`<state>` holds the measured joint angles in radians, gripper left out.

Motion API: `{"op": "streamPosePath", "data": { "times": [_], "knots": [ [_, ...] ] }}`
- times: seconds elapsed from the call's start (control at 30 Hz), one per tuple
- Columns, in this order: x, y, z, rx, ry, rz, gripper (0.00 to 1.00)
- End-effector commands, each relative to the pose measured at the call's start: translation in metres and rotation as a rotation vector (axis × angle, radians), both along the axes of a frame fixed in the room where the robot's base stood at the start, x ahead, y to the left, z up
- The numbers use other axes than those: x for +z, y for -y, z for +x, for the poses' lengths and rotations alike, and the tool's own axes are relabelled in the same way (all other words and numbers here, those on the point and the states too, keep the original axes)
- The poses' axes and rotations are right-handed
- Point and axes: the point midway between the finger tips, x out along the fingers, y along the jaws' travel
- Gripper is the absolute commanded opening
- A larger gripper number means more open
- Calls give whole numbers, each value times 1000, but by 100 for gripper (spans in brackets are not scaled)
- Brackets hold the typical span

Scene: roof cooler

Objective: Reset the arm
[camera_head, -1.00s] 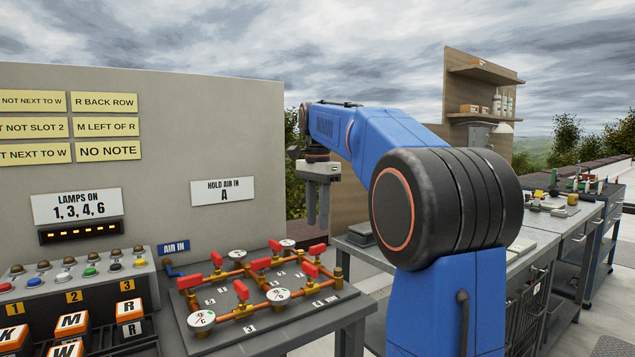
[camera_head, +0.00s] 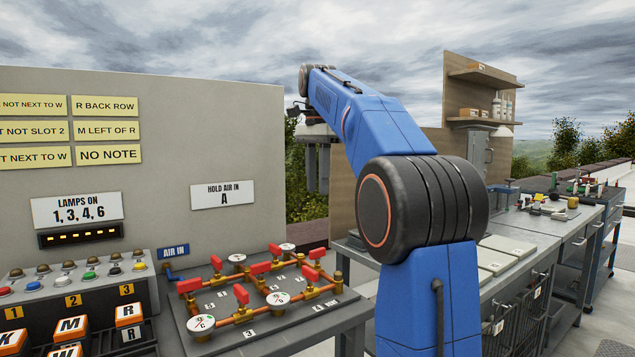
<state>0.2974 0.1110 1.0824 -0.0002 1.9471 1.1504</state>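My gripper (camera_head: 317,172) hangs from the end of my blue arm (camera_head: 415,200), in the middle of the head view. Its two grey fingers point down with a gap between them and nothing held in it. It is in the air above and behind the right end of the valve board (camera_head: 305,331), apart from everything. My arm's wrist is partly hidden behind its upper link.
The valve board's copper pipes carry red handles (camera_head: 261,268) and round gauges. At left stand a button box (camera_head: 95,283) and lettered blocks (camera_head: 70,329) below a panel with notes. Benches with tools (camera_head: 565,233) and a shelf unit (camera_head: 480,118) stand at right.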

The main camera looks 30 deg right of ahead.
Motion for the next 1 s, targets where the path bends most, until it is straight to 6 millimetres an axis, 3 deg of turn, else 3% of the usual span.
{"op": "streamPosePath", "data": {
  "times": [0.3,0.47,0.77,1.0],
  "knots": [
    [0,-1,-1,3,1,0,30],
    [-7,-11,-12,63,18,-6,30],
    [-51,-56,-63,352,92,-40,30],
    [-104,-89,-113,598,154,-79,30]
  ]
}}
